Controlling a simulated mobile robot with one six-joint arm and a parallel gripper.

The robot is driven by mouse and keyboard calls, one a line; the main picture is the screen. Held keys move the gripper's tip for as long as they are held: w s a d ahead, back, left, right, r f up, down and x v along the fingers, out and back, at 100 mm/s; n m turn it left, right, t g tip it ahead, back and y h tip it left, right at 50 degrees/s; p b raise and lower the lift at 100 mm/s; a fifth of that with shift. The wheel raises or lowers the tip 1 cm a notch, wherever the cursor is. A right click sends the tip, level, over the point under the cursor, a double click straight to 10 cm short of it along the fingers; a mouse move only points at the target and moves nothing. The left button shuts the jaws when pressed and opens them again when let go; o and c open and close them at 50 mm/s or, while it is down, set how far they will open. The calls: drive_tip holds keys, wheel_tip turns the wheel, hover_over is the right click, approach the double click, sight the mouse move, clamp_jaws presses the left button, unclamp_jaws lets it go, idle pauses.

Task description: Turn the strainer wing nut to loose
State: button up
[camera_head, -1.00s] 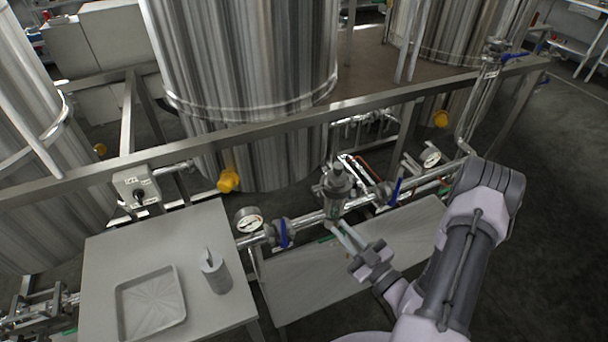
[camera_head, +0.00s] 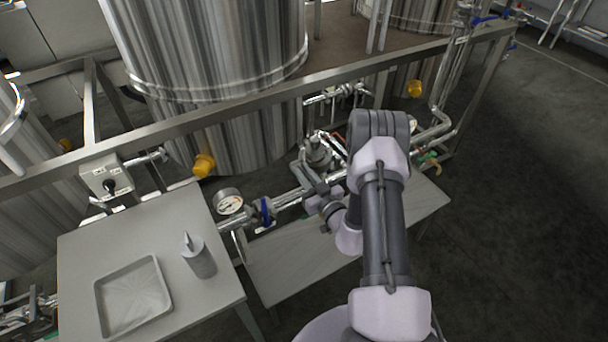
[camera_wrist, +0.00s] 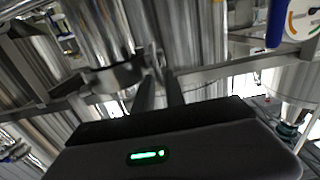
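The strainer (camera_head: 318,152) is a steel vessel on the pipe run, right of the gauge. In the wrist view a steel cylinder with a flange, likely its body (camera_wrist: 95,35), stands just left of my fingers. My gripper (camera_head: 308,172) is at the near side of the strainer, partly hidden by my wrist. In the wrist view my two gripper fingers (camera_wrist: 158,75) point away from me with a gap between them. A small metal part shows near the fingertips; I cannot tell whether it is the wing nut or whether the fingers touch it.
A pressure gauge (camera_head: 229,202) and a blue valve handle (camera_head: 266,211) sit left of the strainer. A steel frame rail (camera_head: 230,117) crosses above. A side table (camera_head: 215,290) holds a tray (camera_head: 100,318) and a canister (camera_head: 199,260). A low bench (camera_head: 290,270) lies below the pipe.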

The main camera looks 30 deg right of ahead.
drive_tip(key=shift+w, duration=0.15)
clamp_jaws()
drive_tip(key=shift+a+f+n+p, duration=0.1)
drive_tip(key=shift+a+f+n, duration=0.3)
drive_tip(key=shift+n, duration=2.55)
drive_tip(key=shift+a+f+n+p, duration=0.1)
drive_tip(key=shift+a+f+n, duration=0.25)
drive_tip(key=shift+n, duration=2.55)
drive_tip(key=shift+a+f+n+p, duration=0.1)
drive_tip(key=shift+a+f+n, duration=0.3)
drive_tip(key=shift+n, duration=2.55)
